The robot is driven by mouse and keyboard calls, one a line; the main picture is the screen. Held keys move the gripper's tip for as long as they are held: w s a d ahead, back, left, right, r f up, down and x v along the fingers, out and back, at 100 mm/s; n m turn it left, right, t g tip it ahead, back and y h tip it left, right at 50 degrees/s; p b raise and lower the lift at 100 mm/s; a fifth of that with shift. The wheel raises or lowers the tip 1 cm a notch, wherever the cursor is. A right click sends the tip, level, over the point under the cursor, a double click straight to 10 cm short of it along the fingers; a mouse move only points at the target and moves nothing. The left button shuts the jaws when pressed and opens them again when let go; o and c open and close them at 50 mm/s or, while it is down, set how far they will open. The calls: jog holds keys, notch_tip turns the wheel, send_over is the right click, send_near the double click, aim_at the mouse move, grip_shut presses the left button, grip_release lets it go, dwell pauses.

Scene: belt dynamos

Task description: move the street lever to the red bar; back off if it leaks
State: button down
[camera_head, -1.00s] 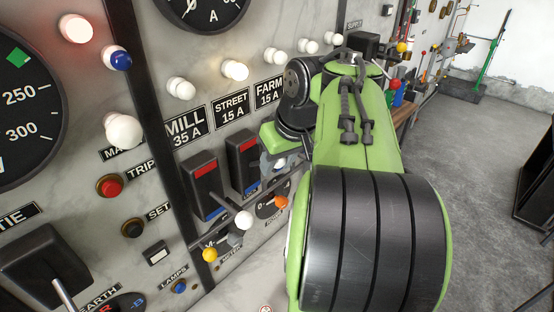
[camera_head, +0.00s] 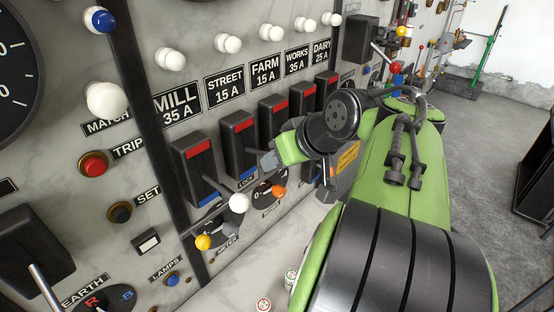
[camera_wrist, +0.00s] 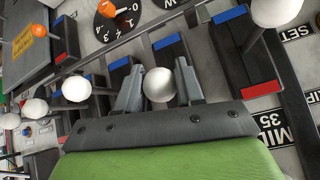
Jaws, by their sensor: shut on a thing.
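The street switch (camera_head: 240,148) is a black box under the STREET 15 A label (camera_head: 226,91), with a red bar (camera_head: 243,126) at its top and a blue bar (camera_head: 247,174) at its bottom. My gripper (camera_wrist: 159,86) is shut on the street lever's white ball (camera_wrist: 159,84), one finger on each side. That ball sits lower in the wrist view, toward the red-bar side, than the line of the neighbouring balls. The switch's blue end (camera_wrist: 167,42) shows above it; its red bar is hidden there. In the head view my gripper (camera_head: 268,163) hides the ball.
The mill lever's white ball (camera_head: 239,202) stands close on the left, near its blue end. The farm switch (camera_head: 275,117) is close on the right. An orange-knobbed dial (camera_head: 278,190) and a yellow knob (camera_head: 203,242) lie below. The street lamp (camera_head: 228,43) looks plain white.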

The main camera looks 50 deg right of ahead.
jog(key=shift+s+f+t+b, duration=0.2)
jog(key=shift+f+t+b, duration=0.7)
jog(key=shift+f+b, duration=0.65)
jog(key=shift+f, duration=0.1)
jog(key=c, duration=0.7)
grip_release()
jog(key=shift+s, duration=0.1)
jog(key=shift+c, duration=0.2)
jog(key=shift+r, duration=0.1)
jog(key=p+v, duration=0.7)
jog(key=v, duration=0.8)
jog(key=shift+s+r, duration=0.2)
jog(key=shift+r, duration=0.1)
